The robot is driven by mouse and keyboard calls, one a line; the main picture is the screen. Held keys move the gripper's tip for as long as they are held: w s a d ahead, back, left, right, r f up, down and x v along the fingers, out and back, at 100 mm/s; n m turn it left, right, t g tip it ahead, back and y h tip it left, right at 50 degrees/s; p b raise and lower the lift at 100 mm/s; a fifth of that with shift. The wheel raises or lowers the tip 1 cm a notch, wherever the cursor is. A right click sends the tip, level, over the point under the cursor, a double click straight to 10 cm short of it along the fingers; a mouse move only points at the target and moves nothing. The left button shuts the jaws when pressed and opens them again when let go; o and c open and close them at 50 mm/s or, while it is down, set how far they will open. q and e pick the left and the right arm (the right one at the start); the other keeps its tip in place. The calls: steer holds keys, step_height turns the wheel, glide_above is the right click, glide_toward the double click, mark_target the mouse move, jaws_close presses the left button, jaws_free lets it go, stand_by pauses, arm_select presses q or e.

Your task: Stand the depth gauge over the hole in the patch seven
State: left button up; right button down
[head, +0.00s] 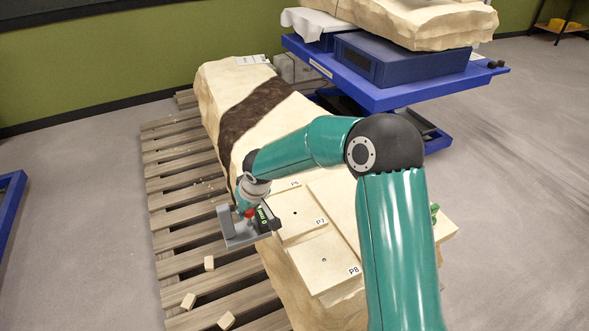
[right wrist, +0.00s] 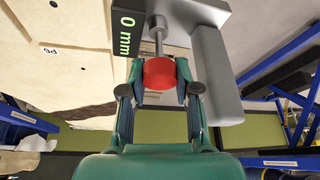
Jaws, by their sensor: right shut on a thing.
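The depth gauge has a grey bridge-shaped body (head: 238,232), a dark display with green digits (head: 264,216) and a red knob. In the right wrist view its display (right wrist: 125,35) reads 0 mm. My right gripper (head: 247,208) is shut on the red knob (right wrist: 159,73). The gauge is held at the near left edge of the stone block, left of patch P7 (head: 282,228), partly in front of the pallet. P7 has a small dark hole (head: 295,212) to the right of the gauge. My left gripper is not in view.
Patch P8 (head: 309,274), with its own hole, lies nearer on the block (head: 285,281). My right arm crosses above the block. A slatted pallet (head: 182,210) with loose pale chunks (head: 209,263) lies left. A blue lift table (head: 390,98) stands behind.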

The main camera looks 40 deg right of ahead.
steer(key=d+r+p, duration=0.1)
steer(key=d+r, duration=0.2)
steer(key=d, duration=1.4)
step_height(320, 180, down, 7)
steer(key=b, duration=0.3)
steer(key=shift+r+b, duration=0.15)
steer(key=shift+b, duration=0.25)
steer(key=shift+a+f+b, duration=0.1)
steer(key=shift+f+b, duration=0.3)
steer(key=shift+f, duration=0.05)
